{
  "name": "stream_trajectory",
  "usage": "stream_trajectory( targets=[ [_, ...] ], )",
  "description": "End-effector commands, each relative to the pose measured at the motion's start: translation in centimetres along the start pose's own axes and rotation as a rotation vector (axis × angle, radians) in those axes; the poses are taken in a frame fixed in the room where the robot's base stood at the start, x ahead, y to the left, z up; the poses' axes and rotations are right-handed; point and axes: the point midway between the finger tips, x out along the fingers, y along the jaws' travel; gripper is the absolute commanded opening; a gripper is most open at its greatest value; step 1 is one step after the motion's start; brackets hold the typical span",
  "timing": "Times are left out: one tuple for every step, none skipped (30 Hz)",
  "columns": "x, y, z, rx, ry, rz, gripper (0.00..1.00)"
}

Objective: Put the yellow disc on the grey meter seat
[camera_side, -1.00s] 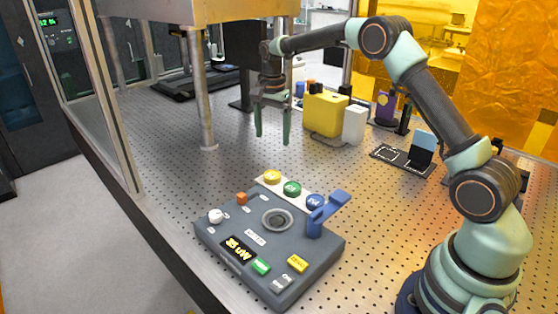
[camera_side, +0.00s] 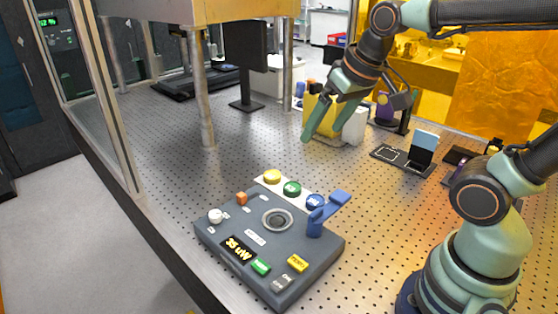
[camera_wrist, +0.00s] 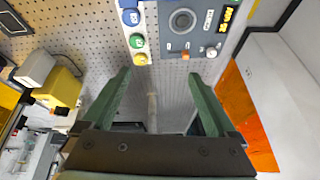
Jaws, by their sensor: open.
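The yellow disc (camera_side: 272,176) lies at the far left end of a white strip behind the meter, in a row with a green disc (camera_side: 292,188) and a blue disc (camera_side: 316,201). The yellow disc also shows in the wrist view (camera_wrist: 140,58). The grey meter seat (camera_side: 277,220) is a round ring on top of the dark meter box, and it looks empty; it also shows in the wrist view (camera_wrist: 182,21). My gripper (camera_side: 318,139) is open and empty, held above the board behind the discs, with its fingers pointing down and to the left.
The meter box (camera_side: 225,232) carries a blue lever (camera_side: 327,211), an orange block (camera_side: 241,198), a white knob (camera_side: 215,215) and a lit display. A metal post (camera_side: 203,105) stands at the back left. A yellow box (camera_side: 322,112) and a white box (camera_side: 355,126) stand behind my gripper.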

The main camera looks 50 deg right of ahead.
Motion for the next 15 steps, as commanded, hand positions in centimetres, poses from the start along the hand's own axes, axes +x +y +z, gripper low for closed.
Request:
stream_trajectory(
  targets=[
    [-0.1, -0.1, 1.0, -0.039, 0.018, -0.004, 0.93],
    [-0.1, -0.1, 1.4, -0.061, 0.025, -0.006, 0.93],
    [0.0, -0.1, 1.9, -0.086, 0.034, -0.008, 0.93],
    [0.0, -0.1, 2.2, -0.101, 0.038, -0.008, 0.93],
    [0.1, -0.1, 2.5, -0.113, 0.043, -0.009, 0.93],
    [0.1, -0.1, 2.7, -0.127, 0.047, -0.010, 0.99],
    [0.1, -0.1, 2.8, -0.133, 0.049, -0.010, 0.99],
    [0.1, -0.1, 2.9, -0.138, 0.050, -0.010, 0.99],
    [0.2, -0.1, 3.0, -0.142, 0.050, -0.010, 0.99],
    [0.2, -0.1, 3.1, -0.144, 0.050, -0.011, 0.99],
    [0.2, -0.1, 3.1, -0.144, 0.050, -0.011, 0.99],
    [0.2, -0.1, 3.0, -0.144, 0.050, -0.010, 0.99],
    [0.2, -0.1, 3.0, -0.144, 0.050, -0.010, 0.99],
    [0.2, -0.1, 3.0, -0.143, 0.050, -0.010, 0.99],
    [0.2, -0.1, 3.0, -0.143, 0.050, -0.010, 0.99]
  ],
)
